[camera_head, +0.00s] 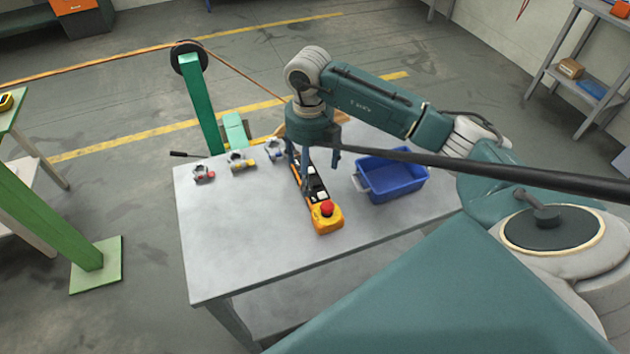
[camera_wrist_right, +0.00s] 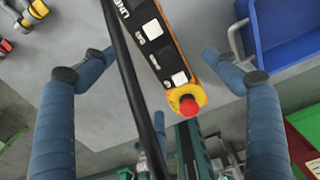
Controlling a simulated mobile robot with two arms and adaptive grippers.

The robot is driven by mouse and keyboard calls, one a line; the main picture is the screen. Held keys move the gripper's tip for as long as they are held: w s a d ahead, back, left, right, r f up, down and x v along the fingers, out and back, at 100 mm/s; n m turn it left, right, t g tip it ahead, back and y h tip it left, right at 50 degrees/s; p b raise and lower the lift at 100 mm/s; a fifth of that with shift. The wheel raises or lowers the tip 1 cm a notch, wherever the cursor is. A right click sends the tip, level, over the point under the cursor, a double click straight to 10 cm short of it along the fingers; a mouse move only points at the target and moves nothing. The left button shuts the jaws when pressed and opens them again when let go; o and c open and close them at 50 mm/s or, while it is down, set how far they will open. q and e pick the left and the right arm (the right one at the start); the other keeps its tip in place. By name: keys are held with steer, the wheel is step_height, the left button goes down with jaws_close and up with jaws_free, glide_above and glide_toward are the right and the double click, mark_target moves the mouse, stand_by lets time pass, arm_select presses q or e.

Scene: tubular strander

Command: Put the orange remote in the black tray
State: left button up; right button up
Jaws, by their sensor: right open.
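The orange remote (camera_head: 326,219), with black and white buttons and a red knob, lies on the grey table. My right gripper (camera_head: 320,172) is over its middle and hides part of it. In the right wrist view the remote (camera_wrist_right: 165,45) shows between the open fingers, which are apart from it; I cannot tell the exact height. No black tray shows. A blue tray (camera_head: 398,186) with handles stands right of the remote, and its corner is in the right wrist view (camera_wrist_right: 252,60). My left gripper is not in view.
Several small clamp-like tools, red (camera_head: 203,173), yellow (camera_head: 241,162) and blue (camera_head: 275,151), lie at the table's back left. The table's front left (camera_head: 240,250) is clear. A long black rod (camera_head: 480,168) crosses in front of my right arm.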

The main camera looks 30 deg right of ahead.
mark_target(310, 188)
step_height(310, 188, down, 2)
steer(key=shift+f, duration=0.1)
steer(key=shift+a+f+p, duration=0.15)
steer(key=shift+f+p, duration=0.3)
steer(key=shift+p, duration=0.2)
step_height(310, 188, down, 4)
steer(key=shift+w+r+p, duration=0.1)
steer(key=shift+r+p, duration=0.05)
steer(key=shift+p, duration=0.7)
steer(key=shift+f, duration=0.45)
steer(key=shift+c, duration=0.5)
steer(key=shift+w+r, duration=0.1)
steer(key=c, duration=1.7)
steer(key=shift+c, duration=0.2)
